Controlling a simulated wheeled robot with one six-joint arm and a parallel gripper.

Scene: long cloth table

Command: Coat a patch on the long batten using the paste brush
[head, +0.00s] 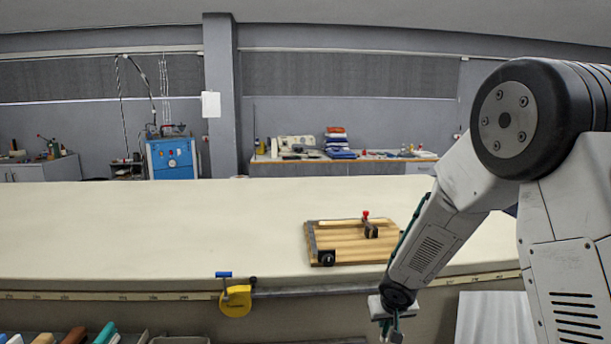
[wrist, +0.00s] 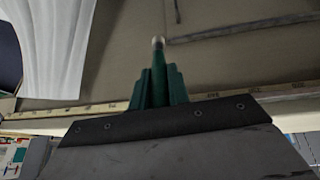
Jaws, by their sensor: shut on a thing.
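My gripper (wrist: 158,85) is shut on a slim green handle in the wrist view. A pale metal collar (wrist: 158,42) and a thin dark tip show beyond the fingers; this looks like the paste brush. In the head view my gripper (head: 390,332) hangs low in front of the table's front edge, at the bottom of the picture, and what it holds is hard to make out there. A wooden board (head: 345,243) lies on the table, up and left of my gripper. A pale strip (head: 338,222) along its back may be the long batten; I cannot tell for sure.
On the board stands a dark clamp with a red knob (head: 366,214). A yellow tape measure-like piece with a blue bar (head: 236,299) sits at the table's front edge. Several coloured items (head: 75,336) lie below it at lower left. The left of the cloth table (head: 140,230) is clear.

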